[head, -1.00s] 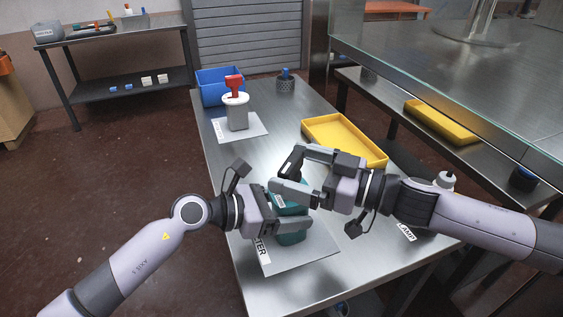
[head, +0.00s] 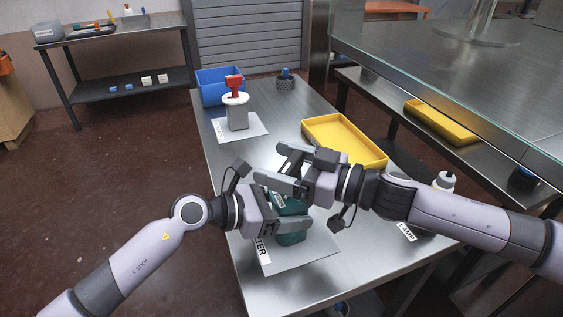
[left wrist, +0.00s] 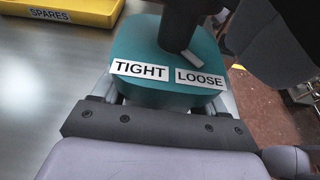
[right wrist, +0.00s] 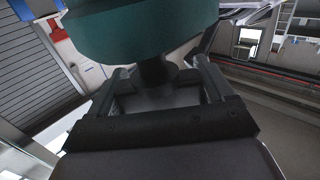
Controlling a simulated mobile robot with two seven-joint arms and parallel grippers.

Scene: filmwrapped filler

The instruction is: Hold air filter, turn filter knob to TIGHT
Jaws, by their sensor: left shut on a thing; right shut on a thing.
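The teal air filter (head: 291,238) stands on a grey mat (head: 315,254) on the bench. My left gripper (head: 287,207) is shut around its body. The left wrist view shows the filter's top (left wrist: 140,55) with a TIGHT label (left wrist: 140,70) and a LOOSE label (left wrist: 200,79). The black filter knob (left wrist: 180,25) rises from it, and its white pointer (left wrist: 193,58) is on the LOOSE side. My right gripper (head: 271,163) is shut on the knob, which shows between its fingers in the right wrist view (right wrist: 157,75). The head view hides most of the knob.
Behind are a grey block with a red handle (head: 237,113), a blue bin (head: 205,92) and a dark mesh cup (head: 286,84). A white bottle (head: 444,182) stands behind my right arm.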

